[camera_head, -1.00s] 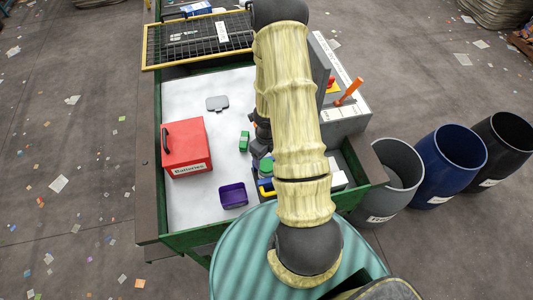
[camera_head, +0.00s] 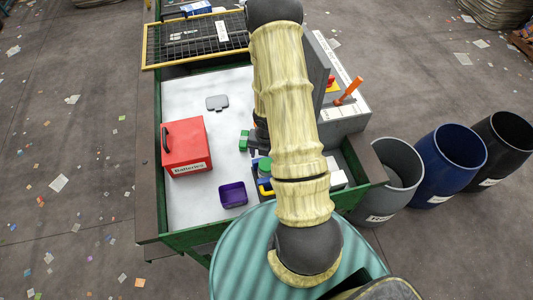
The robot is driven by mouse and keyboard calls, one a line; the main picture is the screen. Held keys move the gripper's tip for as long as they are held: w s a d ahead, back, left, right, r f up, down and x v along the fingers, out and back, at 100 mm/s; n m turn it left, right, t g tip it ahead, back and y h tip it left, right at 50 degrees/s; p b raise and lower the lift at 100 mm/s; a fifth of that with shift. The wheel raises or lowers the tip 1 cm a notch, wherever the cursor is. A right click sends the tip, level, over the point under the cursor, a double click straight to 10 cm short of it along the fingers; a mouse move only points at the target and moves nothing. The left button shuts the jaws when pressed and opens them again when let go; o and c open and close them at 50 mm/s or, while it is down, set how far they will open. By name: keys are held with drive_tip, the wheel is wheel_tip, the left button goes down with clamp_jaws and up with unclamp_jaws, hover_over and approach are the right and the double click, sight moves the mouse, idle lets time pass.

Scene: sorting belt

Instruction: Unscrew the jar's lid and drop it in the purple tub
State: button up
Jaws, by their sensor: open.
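The purple tub (camera_head: 232,195) stands on the white sorting surface near its front edge, and its inside looks empty. A green round-looking top (camera_head: 264,168), possibly the jar's lid, shows just left of my arm. The jar's body is mostly hidden, so I cannot tell whether the lid is still on it. My gripper (camera_head: 254,153) is open and mostly hidden by my own arm; only small dark parts show just behind the green top. I cannot tell whether it touches the top.
A red batteries box (camera_head: 187,147) stands at left on the white surface (camera_head: 205,210). A small green block (camera_head: 244,140) and a grey flat piece (camera_head: 217,103) lie there. A yellow-edged container (camera_head: 265,188) is partly under my arm. Barrels (camera_head: 450,165) stand at right.

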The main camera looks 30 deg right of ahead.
sight(260, 164)
drive_tip(key=m, duration=0.4)
drive_tip(key=shift+r, duration=0.1)
drive_tip(key=shift+w+r+m, duration=0.15)
drive_tip(key=shift+r+m, duration=0.05)
drive_tip(key=shift+m, duration=0.2)
drive_tip(key=s+a+r+m+t+b, duration=0.1)
drive_tip(key=s+a+r+m+b, duration=0.2)
drive_tip(key=m, duration=0.8)
drive_tip(key=s+a+r+m+t+b, duration=0.1)
drive_tip(key=s+a+r+m+b, duration=0.2)
drive_tip(key=a+r+m+b, duration=0.4)
wheel_tip(260, 164, up, 5)
drive_tip(key=a+m, duration=0.2)
drive_tip(key=m, duration=0.2)
drive_tip(key=shift+s+m+t, duration=0.15)
drive_tip(key=shift+m+t, duration=0.15)
